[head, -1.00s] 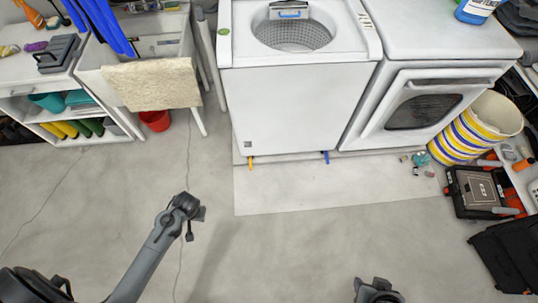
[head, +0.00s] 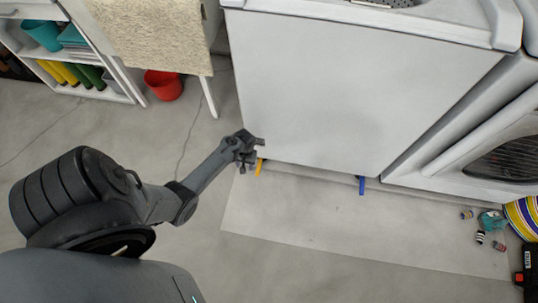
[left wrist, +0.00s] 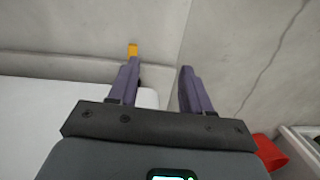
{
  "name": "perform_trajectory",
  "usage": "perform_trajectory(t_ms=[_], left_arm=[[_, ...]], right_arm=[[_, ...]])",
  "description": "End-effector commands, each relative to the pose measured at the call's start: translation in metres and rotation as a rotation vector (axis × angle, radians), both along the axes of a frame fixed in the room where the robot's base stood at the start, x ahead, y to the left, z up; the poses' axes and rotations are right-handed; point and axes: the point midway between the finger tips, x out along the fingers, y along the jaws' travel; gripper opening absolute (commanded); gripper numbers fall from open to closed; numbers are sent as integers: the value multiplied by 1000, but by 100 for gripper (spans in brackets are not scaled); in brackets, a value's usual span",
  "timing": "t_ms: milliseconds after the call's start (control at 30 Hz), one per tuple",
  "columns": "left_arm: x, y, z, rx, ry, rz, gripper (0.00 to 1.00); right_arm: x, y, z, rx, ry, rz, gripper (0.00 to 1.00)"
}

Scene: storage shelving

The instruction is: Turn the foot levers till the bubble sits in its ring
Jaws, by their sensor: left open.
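The white washer (head: 320,90) stands in the head view with a yellow foot lever (head: 258,166) under its left front corner and a blue foot lever (head: 361,186) further right. My left gripper (head: 258,150) is open and empty beside the washer's lower left corner, close to the yellow lever. In the left wrist view, the yellow lever (left wrist: 132,49) shows just beyond the tip of the left-hand finger of my left gripper (left wrist: 160,69), not between the fingers. No bubble or ring is in view. My right gripper is out of view.
A red bucket (head: 163,85) stands left of the washer. Small loose items (head: 481,237) lie on the floor at right, near a striped basket (head: 522,215).

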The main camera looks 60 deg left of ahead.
Motion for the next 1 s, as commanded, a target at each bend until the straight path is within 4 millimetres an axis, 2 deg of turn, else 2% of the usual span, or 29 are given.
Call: perform_trajectory(t_ms=[33, 200, 400, 567, 1000], left_arm=[[11, 3, -27, -2, -17, 9, 49], [44, 7, -44, 0, -69, 20, 49], [64, 8, -52, 1, -99, 20, 49], [67, 8, -61, 0, -104, 19, 49], [67, 8, -128, 1, -104, 19, 49]], right_arm=[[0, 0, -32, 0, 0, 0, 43], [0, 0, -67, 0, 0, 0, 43], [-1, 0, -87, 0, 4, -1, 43], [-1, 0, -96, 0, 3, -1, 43], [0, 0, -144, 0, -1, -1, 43]])
